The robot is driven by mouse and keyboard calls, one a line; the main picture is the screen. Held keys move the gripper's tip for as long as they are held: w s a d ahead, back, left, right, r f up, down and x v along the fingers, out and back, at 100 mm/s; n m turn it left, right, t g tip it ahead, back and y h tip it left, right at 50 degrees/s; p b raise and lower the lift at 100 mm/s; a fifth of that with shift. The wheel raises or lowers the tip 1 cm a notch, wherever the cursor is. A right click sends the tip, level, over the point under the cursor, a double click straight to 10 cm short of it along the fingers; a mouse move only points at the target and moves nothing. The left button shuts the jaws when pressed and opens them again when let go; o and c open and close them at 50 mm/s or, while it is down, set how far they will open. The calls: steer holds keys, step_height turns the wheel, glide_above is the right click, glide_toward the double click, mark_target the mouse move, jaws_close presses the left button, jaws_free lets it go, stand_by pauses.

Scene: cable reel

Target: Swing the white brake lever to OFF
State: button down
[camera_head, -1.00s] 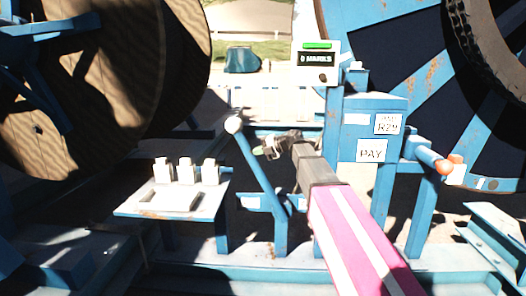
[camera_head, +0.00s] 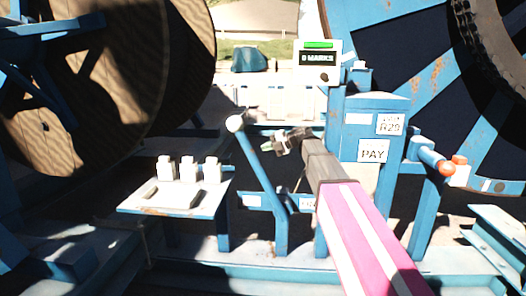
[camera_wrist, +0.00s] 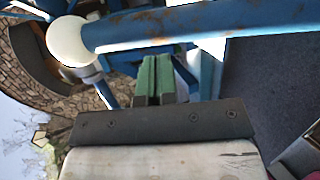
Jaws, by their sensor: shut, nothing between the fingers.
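The brake lever (camera_head: 257,162) is a blue bar with a white ball knob (camera_head: 235,123) on top. It leans to the left from its low pivot on the blue frame. My gripper (camera_head: 268,147) is just right of the bar, a little below the knob. In the wrist view the green fingers (camera_wrist: 158,78) are shut with nothing between them. The bar (camera_wrist: 200,27) crosses beyond the fingertips, with the white knob (camera_wrist: 70,41) at left. I cannot tell whether fingers and bar touch. Small white labels (camera_head: 250,200) sit near the pivot; their text is unreadable.
A shelf (camera_head: 150,205) with several white blocks stands left of the lever. A post marked PAY (camera_head: 372,151) and a display (camera_head: 317,58) stand right. A wooden reel (camera_head: 180,60) is at left and a blue wheel (camera_head: 430,75) at right. An orange-tipped handle (camera_head: 445,165) projects at right.

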steer(key=v, duration=0.9)
steer(key=shift+d+r, duration=0.25)
steer(key=shift+r, duration=0.25)
